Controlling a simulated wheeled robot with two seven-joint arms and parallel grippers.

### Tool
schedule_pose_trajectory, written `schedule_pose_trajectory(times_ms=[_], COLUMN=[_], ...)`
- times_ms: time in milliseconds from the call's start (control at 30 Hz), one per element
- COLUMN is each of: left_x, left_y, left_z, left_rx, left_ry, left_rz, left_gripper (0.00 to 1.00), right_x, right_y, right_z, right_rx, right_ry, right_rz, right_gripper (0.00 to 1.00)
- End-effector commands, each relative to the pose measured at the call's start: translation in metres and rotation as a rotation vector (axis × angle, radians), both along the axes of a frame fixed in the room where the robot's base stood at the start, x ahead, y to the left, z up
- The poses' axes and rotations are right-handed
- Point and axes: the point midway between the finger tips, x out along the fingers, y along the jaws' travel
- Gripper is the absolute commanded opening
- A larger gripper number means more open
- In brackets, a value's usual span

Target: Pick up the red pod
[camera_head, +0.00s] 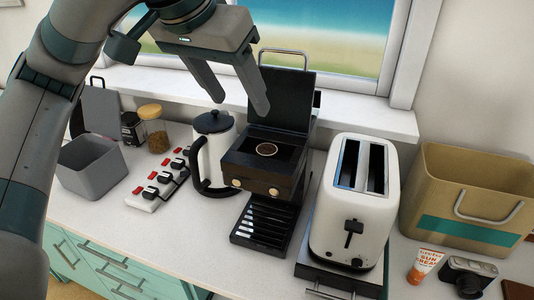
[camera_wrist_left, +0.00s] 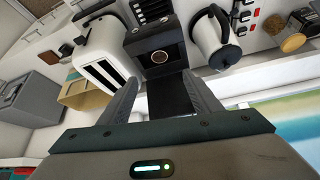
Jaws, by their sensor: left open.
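I cannot make out a clearly red pod in either view. The black coffee machine (camera_head: 262,180) stands mid-counter with its lid (camera_head: 287,98) raised. A round brown disc with a pale rim (camera_head: 266,149) sits in its top opening; I cannot tell whether it is a pod. The machine also shows in the left wrist view (camera_wrist_left: 153,45), with the disc (camera_wrist_left: 160,57) in its top. My left gripper (camera_head: 240,104) is open and empty, above the counter and over the kettle and machine area. My right gripper is not in view.
A white kettle (camera_head: 217,150) stands left of the machine and a toaster (camera_head: 355,205) right of it. A white strip with red and black parts (camera_head: 158,185), a grey bin (camera_head: 92,168) and jars (camera_head: 152,130) are left. A tan crate (camera_head: 440,185), a tube (camera_head: 425,265) and a camera (camera_head: 468,275) are right.

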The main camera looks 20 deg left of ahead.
Motion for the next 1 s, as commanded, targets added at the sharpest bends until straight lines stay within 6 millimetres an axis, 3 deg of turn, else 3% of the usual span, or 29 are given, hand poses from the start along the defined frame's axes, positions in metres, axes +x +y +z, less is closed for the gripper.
schedule_pose_trajectory(times_ms=[267,700,1000], left_x=[0.012,0.048,0.058], left_y=[-0.003,-0.011,-0.014], left_z=[-0.023,-0.088,-0.104], left_rx=[0.000,0.000,0.000], left_ry=[0.005,0.005,0.001], left_rz=[0.000,0.000,0.000], left_gripper=[0.58,0.58,0.58], right_x=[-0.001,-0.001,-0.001], right_y=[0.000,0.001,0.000], right_z=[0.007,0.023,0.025], right_rx=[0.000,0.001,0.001], right_ry=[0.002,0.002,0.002], right_rz=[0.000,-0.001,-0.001], right_gripper=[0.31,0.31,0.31])
